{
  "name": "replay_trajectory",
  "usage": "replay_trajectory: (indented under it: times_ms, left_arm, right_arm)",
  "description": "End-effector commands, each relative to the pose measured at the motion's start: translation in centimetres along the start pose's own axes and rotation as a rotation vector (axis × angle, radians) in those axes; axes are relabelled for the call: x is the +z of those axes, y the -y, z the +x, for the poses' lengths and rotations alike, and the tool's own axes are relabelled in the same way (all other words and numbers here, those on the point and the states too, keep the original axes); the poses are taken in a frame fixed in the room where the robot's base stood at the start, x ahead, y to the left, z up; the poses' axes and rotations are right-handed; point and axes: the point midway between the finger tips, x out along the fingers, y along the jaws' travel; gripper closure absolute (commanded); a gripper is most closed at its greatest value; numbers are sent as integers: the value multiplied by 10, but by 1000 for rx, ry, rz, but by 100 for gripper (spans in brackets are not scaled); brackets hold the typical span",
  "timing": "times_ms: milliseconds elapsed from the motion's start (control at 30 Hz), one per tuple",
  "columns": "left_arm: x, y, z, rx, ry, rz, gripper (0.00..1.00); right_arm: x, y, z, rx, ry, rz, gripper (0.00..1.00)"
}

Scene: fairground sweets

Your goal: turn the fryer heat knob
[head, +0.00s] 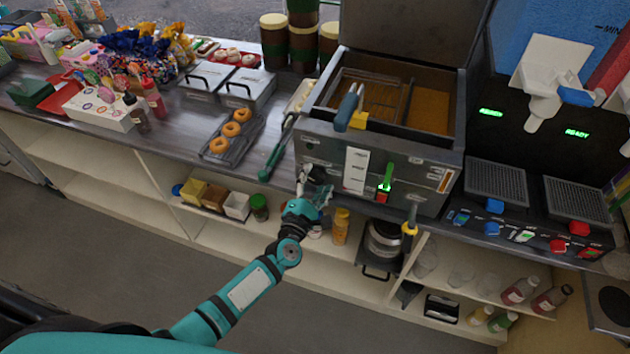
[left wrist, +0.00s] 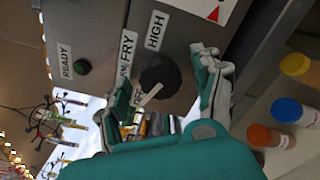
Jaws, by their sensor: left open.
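The fryer (head: 420,155) is a steel box with an open lid and a basket inside, on the counter in the head view. Its heat knob (left wrist: 160,78) is round and black with a white pointer, on the front panel in the left wrist view. The pointer is toward the lower left, by the OFF label; FRY and HIGH labels are above. My left gripper (head: 313,188) is at the fryer's lower left front. In the left wrist view its open fingers (left wrist: 165,82) are on either side of the knob; contact is unclear. The knob is not discernible in the head view.
A dark green READY lamp (left wrist: 82,67) is beside the knob. A green-handled tool (head: 275,155) lies left of the fryer, near a doughnut tray (head: 218,146). Below, the shelf holds a yellow bottle (head: 341,226) and a metal pot (head: 383,240).

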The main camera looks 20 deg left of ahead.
Motion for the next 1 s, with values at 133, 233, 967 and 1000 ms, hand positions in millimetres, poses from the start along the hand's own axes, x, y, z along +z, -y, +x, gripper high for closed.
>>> replay_trajectory:
  times_ms: [133, 233, 967, 1000]
  left_arm:
    - [0, 0, 0, 0, 0, 0, 36]
    - [0, 0, 0, 0, 0, 0, 49]
    - [0, 0, 0, -1, -1, 94, 89]
    - [0, 0, 0, -1, -1, 118, 89]
  right_arm:
    - [-1, 8, 0, -10, -1, 0, 100]
    - [-1, 9, 0, -11, -1, -2, 100]
    - [1, -2, -2, 2, 2, -2, 100]
    - [1, -2, -2, 2, 2, -2, 100]
